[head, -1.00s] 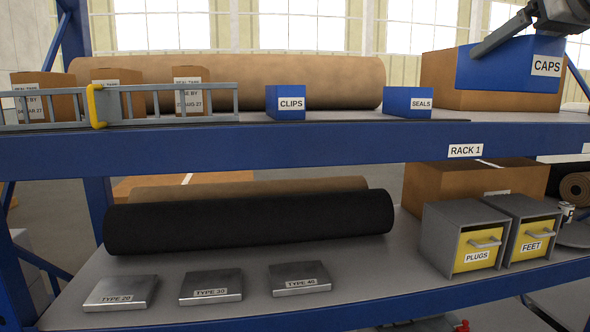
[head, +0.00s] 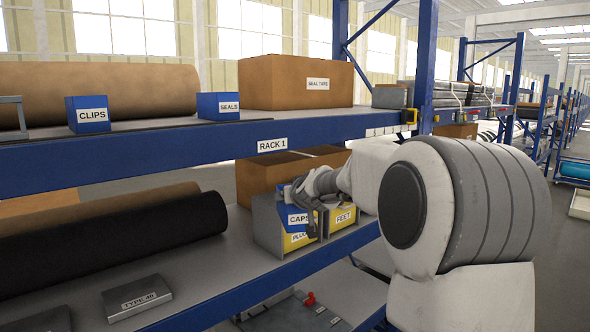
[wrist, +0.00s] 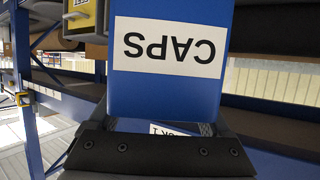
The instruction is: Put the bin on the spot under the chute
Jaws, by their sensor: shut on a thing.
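The blue bin labelled CAPS (head: 297,219) is held by my gripper (head: 313,203), which is shut on it. In the head view the bin is in front of the lower shelf's grey drawer boxes and partly covers the PLUGS one. In the wrist view the bin (wrist: 125,98) fills the middle, close up, its label upside down in the picture. I cannot make out a chute or the spot under it in either view.
Upper shelf (head: 150,141): CLIPS bin (head: 88,115), SEALS bin (head: 218,106) and SEAL TAPE carton (head: 295,82). Lower shelf: FEET drawer (head: 341,219), open carton (head: 262,178), black roll (head: 110,243) and TYPE 40 plate (head: 136,297). A blue upright (head: 424,60) stands behind my arm.

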